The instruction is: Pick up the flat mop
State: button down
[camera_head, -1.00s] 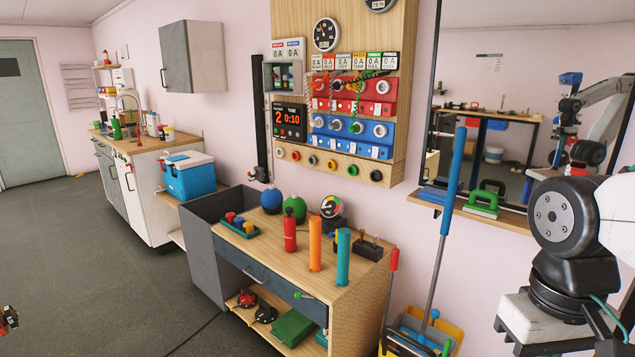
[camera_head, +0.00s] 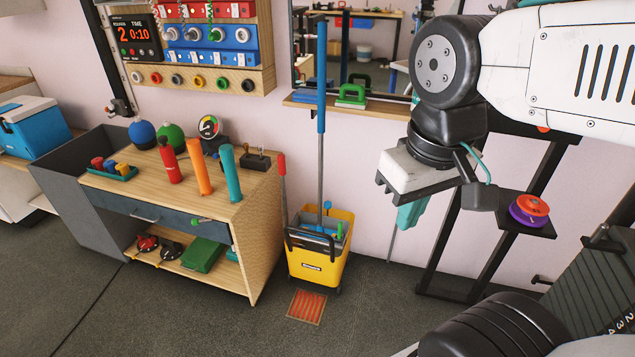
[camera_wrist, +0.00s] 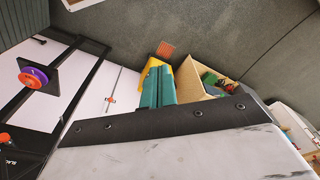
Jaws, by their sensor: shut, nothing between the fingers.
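The flat mop has a long blue grip (camera_head: 321,78) on a grey pole and stands nearly upright in a yellow bucket (camera_head: 318,268). Its lower end is inside the bucket and mostly hidden. My gripper (camera_head: 410,214) has teal fingers, points downward and is to the right of the mop, apart from it. In the wrist view my gripper's fingers (camera_wrist: 158,86) are together with nothing between them. The yellow bucket (camera_wrist: 152,66) shows partly behind them there; I cannot make out the mop in that view.
A wooden workbench (camera_head: 262,225) with bottles and tubes stands left of the bucket. A red-topped stick (camera_head: 282,180) leans between them. A shelf (camera_head: 385,112) with a green-handled tool is on the wall behind. A black stand (camera_head: 530,228) holds discs at right.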

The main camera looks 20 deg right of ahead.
aim_at(323, 26)
jog(key=u, duration=0.55)
jog(key=i, duration=1.25)
jog(key=z, duration=0.8)
